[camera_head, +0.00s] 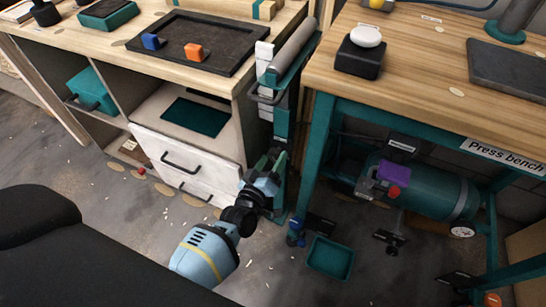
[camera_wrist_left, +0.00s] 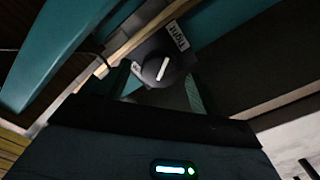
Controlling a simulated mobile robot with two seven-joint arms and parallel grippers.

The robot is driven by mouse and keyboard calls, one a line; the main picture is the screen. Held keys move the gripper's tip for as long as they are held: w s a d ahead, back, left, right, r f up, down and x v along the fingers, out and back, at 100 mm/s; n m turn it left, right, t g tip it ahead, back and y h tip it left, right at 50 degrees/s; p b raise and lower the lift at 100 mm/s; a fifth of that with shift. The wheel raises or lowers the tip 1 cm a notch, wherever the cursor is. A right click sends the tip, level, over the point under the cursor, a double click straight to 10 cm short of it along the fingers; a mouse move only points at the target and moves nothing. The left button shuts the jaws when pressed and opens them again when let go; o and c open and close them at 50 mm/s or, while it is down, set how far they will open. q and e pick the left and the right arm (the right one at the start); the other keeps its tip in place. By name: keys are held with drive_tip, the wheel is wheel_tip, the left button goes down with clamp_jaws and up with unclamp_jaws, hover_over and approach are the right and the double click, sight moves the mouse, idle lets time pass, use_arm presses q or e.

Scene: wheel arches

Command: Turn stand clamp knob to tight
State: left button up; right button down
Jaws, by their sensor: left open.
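The clamp knob (camera_wrist_left: 162,72) is black and round with a white pointer bar. The bar stands nearly upright in the left wrist view, leaning slightly right. A "Tight" label (camera_wrist_left: 177,36) is up and right of the knob; another label (camera_wrist_left: 136,68) at its left is partly hidden. My left gripper (camera_wrist_left: 160,88) is open, its two fingers on either side of the knob; I cannot tell whether they touch it. In the head view the left gripper (camera_head: 276,164) is low at the teal stand (camera_head: 282,118) and hides the knob. My right gripper is out of view.
The stand is in the gap between the wooden workbench (camera_head: 100,48) and the press bench (camera_head: 425,95). White drawers (camera_head: 185,165) are left of my gripper. A teal tray (camera_head: 330,258) is on the floor to the right, and a compressor tank (camera_head: 435,190) is under the press bench.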

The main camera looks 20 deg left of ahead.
use_arm(q)
drive_tip(key=s+p, duration=0.1)
drive_tip(key=s, duration=0.5)
drive_tip(key=shift+s, duration=0.2)
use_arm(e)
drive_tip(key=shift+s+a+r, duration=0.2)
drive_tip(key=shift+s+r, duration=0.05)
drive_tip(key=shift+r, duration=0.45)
use_arm(q)
drive_tip(key=shift+a, duration=0.1)
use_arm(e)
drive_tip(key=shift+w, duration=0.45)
